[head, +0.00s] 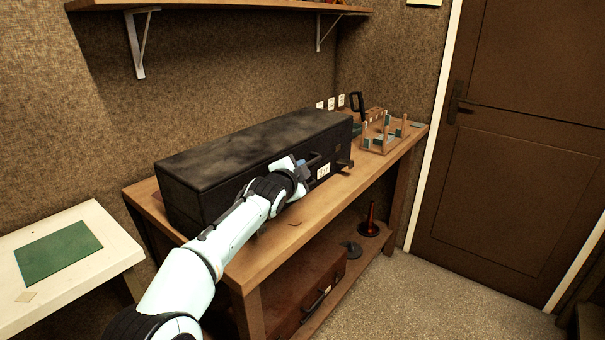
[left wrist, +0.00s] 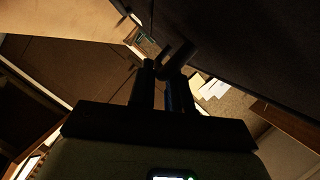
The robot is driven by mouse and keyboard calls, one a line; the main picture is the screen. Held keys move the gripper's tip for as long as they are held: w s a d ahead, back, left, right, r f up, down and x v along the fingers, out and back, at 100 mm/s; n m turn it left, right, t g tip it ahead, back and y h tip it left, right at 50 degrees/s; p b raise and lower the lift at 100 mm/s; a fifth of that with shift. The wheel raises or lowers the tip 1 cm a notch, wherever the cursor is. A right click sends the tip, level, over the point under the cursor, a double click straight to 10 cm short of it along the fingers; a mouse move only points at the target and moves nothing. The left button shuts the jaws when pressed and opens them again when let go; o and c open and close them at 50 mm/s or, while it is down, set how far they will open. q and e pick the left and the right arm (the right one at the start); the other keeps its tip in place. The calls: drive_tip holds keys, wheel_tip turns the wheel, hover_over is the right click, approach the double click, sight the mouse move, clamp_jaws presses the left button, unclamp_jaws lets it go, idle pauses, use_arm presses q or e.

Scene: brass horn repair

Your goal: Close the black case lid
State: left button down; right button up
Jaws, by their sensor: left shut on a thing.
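The black case (head: 255,150) lies along the wooden workbench in the head view. Its lid (head: 250,140) looks down, lying flat along the top; any small gap at the seam is too dark to tell. My left gripper (head: 309,164) is at the case's front face, right of its middle, shut on a dark part that looks like the case handle. In the left wrist view, the left gripper's fingers (left wrist: 167,72) are together at a dark bar, with the case (left wrist: 245,45) as a dark surface at upper right. My right gripper is in neither view.
The workbench (head: 275,257) has a bare strip in front of the case. A wooden rack with pegs (head: 388,134) stands at its right end. A wall shelf (head: 220,12) hangs above. A white table with a green mat (head: 58,252) is at left. A brown door (head: 510,150) is at right.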

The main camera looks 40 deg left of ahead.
use_arm(q)
drive_tip(key=shift+f, duration=0.3)
drive_tip(key=c, duration=1.1)
unclamp_jaws()
drive_tip(key=shift+c, duration=0.2)
drive_tip(key=v, duration=1.3)
drive_tip(key=shift+s, duration=0.15)
